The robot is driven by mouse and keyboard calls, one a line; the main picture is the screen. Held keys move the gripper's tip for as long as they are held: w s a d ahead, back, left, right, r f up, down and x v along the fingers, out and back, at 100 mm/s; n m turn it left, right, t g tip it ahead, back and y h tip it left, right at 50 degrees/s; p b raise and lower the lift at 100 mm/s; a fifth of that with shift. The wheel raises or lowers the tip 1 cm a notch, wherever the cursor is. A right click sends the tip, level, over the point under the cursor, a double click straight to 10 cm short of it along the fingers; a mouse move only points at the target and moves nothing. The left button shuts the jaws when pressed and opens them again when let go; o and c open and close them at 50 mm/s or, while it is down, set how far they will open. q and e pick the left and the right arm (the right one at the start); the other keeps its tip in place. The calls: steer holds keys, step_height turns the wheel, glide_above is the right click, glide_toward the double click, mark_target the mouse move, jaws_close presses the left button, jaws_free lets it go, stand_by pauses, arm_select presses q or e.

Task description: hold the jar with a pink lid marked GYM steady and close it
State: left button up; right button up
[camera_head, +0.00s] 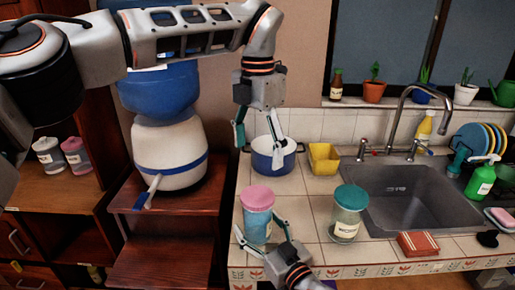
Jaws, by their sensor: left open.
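The jar with the pink lid (257,222) stands upright near the counter's front left edge. Its pink lid (257,196) sits on top; I cannot tell whether it is tight. Only an edge of its label shows, so the marking is unreadable. My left gripper (263,150) is open and empty, pointing down above and behind the jar, in front of the blue pot. My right gripper (258,228) comes up from the bottom with its fingers spread on either side of the jar's body. I cannot tell whether both fingers touch it.
A jar with a teal lid (346,220) stands to the right, beside the sink (404,200). A blue pot (284,163) and a yellow container (324,158) stand behind. A red-brown sponge or cloth (418,244) lies at the front. Bare tiles (305,205) lie between the jars.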

steer(key=v, duration=1.2)
